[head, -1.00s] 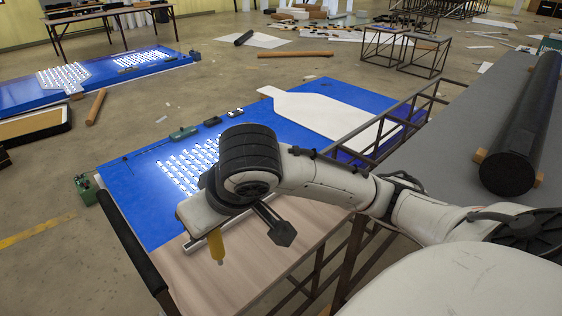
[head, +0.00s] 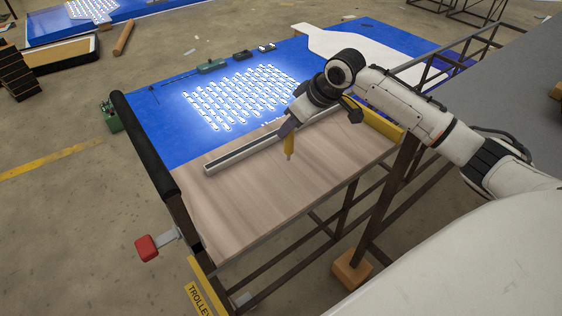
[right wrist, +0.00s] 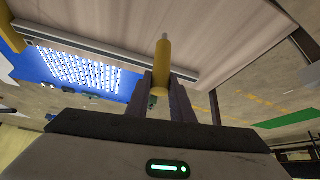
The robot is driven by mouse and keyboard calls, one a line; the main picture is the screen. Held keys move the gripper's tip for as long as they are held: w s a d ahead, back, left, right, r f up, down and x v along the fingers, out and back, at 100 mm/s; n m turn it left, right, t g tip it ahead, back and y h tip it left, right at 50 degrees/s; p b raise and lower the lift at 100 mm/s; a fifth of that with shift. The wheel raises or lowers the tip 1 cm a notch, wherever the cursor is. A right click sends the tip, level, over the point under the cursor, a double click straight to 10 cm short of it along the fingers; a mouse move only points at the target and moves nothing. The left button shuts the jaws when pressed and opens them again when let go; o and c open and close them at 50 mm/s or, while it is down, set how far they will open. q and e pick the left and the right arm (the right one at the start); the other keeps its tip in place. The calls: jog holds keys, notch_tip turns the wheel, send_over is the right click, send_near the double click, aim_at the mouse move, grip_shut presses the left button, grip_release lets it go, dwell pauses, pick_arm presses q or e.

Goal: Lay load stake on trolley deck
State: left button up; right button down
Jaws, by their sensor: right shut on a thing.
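The load stake is a yellow cylinder (head: 289,143) with a short grey tip. My right gripper (head: 287,128) is shut on it and holds it roughly upright, tip down, over the trolley deck. The right wrist view shows the stake (right wrist: 162,65) between the two dark fingers (right wrist: 160,88), its tip sticking out beyond them. The trolley deck (head: 270,200) is a light wooden board with its front part bare. I cannot tell whether the tip touches it. My left gripper is not in view.
A long metal rail (head: 240,155) lies along the deck's far side, beside a blue panel with lit LEDs (head: 240,98). A yellow bar (head: 380,124) stands at the deck's right end. A black handle (head: 140,140) lines the left end. A grey table (head: 500,110) is at right.

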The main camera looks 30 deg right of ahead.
aim_at(289, 149)
notch_tip(289, 149, down, 8)
jog(key=shift+r+b, duration=0.1)
jog(key=shift+b, duration=0.35)
jog(key=c, duration=1.6)
grip_release()
jog(key=shift+f, duration=0.2)
jog(key=shift+o, duration=0.2)
jog(key=shift+r, duration=0.1)
